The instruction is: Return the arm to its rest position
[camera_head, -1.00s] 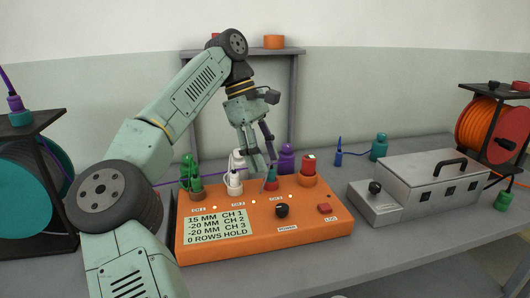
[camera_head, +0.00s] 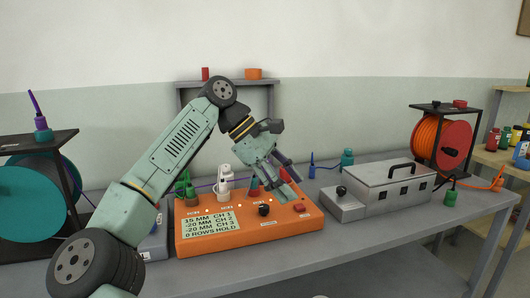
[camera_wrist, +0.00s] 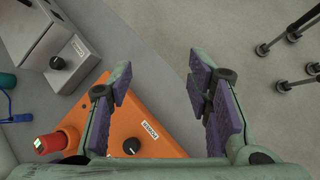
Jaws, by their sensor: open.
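My gripper (camera_head: 289,173) is at the end of my green arm, above the right part of the orange control box (camera_head: 250,231). In the wrist view my gripper (camera_wrist: 165,100) has its two purple-padded fingers wide apart, with nothing between them. The orange box (camera_wrist: 150,105) shows below and left of the fingers there, with a black knob (camera_wrist: 131,146) and a red connector (camera_wrist: 52,142). In the head view the box's display (camera_head: 211,226) reads 15 mm for CH 1, -20 mm for CH 2 and CH 3, and 0 rows hold.
A grey metal box with a handle (camera_head: 383,183) stands right of the orange box. An orange cable reel (camera_head: 440,141) stands behind it, and a teal reel (camera_head: 30,205) is at the left. A grey shelf frame (camera_head: 225,84) rises behind. The front bench strip (camera_head: 360,238) is clear.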

